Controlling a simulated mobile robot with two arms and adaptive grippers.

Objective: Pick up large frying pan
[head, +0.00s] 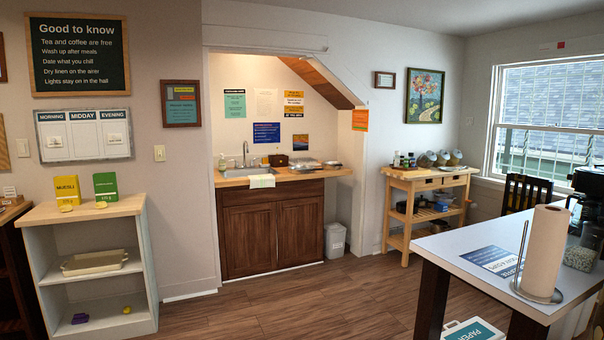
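I cannot make out a large frying pan for certain. Low dark and pale cookware-like items (436,205) lie on the middle shelf of the wooden cart (428,181), too small to identify. Flat, pan-like or plate-like items (305,164) lie on the right part of the sink counter (341,172); their kind is also unclear. Neither of my grippers shows in the head view.
A white table (456,247) with a paper towel roll (544,250) and a black coffee maker (588,190) fills the right foreground. A white shelf unit (84,212) stands left. A bin (335,240) is beside the sink cabinet (272,232). The wooden floor (290,299) is clear mid-room.

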